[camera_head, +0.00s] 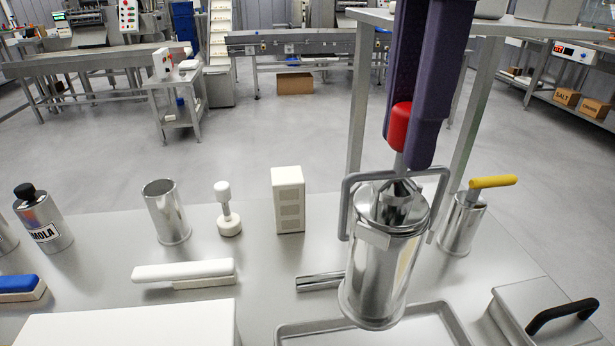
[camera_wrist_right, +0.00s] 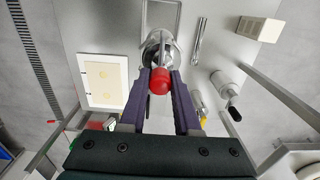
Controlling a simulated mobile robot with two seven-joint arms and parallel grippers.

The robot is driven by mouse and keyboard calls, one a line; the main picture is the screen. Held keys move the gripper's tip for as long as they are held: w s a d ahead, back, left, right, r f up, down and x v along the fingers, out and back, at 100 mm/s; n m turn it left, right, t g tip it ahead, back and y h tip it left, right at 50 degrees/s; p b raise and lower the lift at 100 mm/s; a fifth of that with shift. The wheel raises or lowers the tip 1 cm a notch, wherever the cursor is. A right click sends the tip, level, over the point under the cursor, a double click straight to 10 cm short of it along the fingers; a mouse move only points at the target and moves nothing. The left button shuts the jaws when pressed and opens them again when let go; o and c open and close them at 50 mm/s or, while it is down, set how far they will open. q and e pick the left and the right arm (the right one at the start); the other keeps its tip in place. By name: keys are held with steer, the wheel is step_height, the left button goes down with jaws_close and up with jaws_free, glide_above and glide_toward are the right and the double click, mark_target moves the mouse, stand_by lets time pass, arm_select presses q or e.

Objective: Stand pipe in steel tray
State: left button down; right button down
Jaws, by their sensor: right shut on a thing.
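My right gripper (camera_head: 410,115) comes down from the top in the head view. Its purple fingers are shut on the red knob (camera_head: 400,126) of a steel cylinder (camera_head: 380,270) with a grey loop handle. The knob also shows between the fingers in the wrist view (camera_wrist_right: 161,81). The cylinder is upright. Its base overlaps the back left rim of the steel tray (camera_head: 455,325) in the picture; I cannot tell whether it touches. A shiny steel pipe (camera_head: 318,282) lies left of the cylinder, its right end hidden behind it. My left gripper is not in view.
A yellow-handled steel cup (camera_head: 462,225) stands to the right. A lidded steel box (camera_head: 555,320) is at front right. A cream block (camera_head: 288,200), white-topped stamp (camera_head: 227,208), steel cup (camera_head: 166,212) and white-handled tool (camera_head: 184,272) are left. A shelf post (camera_head: 358,130) rises behind.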

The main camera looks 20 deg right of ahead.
mark_target(377, 276)
step_height(377, 276, down, 16)
steer(key=shift+a+r, duration=0.1)
steer(key=shift+f, duration=0.3)
steer(key=shift+f, duration=0.15)
steer(key=c, duration=0.6)
jaws_free()
